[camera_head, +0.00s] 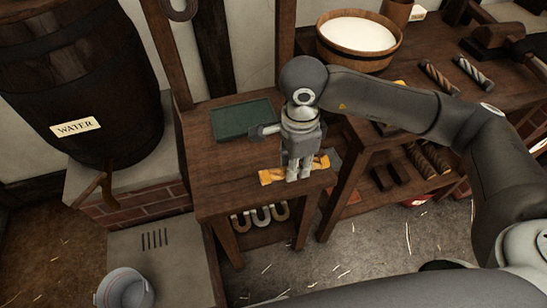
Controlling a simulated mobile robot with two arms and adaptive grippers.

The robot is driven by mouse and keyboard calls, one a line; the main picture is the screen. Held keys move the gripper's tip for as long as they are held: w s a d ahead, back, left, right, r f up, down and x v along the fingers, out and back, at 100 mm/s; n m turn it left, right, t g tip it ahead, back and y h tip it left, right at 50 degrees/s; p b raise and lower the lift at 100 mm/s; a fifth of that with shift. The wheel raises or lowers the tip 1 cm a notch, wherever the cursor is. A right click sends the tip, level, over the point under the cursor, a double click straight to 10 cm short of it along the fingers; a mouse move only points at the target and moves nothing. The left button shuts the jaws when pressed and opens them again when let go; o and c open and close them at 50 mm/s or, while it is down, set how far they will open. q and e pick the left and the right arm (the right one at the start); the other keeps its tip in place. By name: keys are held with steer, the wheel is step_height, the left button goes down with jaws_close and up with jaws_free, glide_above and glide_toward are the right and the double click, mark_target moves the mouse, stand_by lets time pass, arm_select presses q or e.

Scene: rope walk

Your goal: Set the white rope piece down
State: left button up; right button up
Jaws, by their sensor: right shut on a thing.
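A yellow twisted rope piece (272,177) is at the front of the small wooden table, with its ends showing on both sides of my right gripper (298,174). My right gripper points down and is shut on the yellow rope piece at its middle, which the fingers hide. I cannot tell whether the piece touches the tabletop. A white-grey twisted rope piece (472,72) lies on the right bench, beside a brownish twisted one (440,78), apart from my gripper. My left gripper is not in view.
A dark green flat tray or mat (243,121) lies on the small table (205,165) behind the gripper. A wooden tub (357,43) of white stuff stands on the right bench. A water barrel (80,80) stands left, a bucket (124,290) below. Horseshoe-like pieces (262,213) are under the table.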

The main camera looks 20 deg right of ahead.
steer(key=w+f, duration=0.2)
steer(key=w, duration=0.1)
steer(key=w+f, duration=0.3)
steer(key=w+f+p, duration=0.1)
steer(key=w+f, duration=0.1)
steer(key=w, duration=0.2)
steer(key=shift+f, duration=0.4)
steer(key=shift+w+f, duration=0.15)
steer(key=shift+f, duration=0.05)
step_height(320, 180, down, 2)
steer(key=shift+f+p, duration=0.2)
steer(key=shift+p, duration=0.35)
steer(key=shift+w+f, duration=0.1)
steer(key=shift+f, duration=0.3)
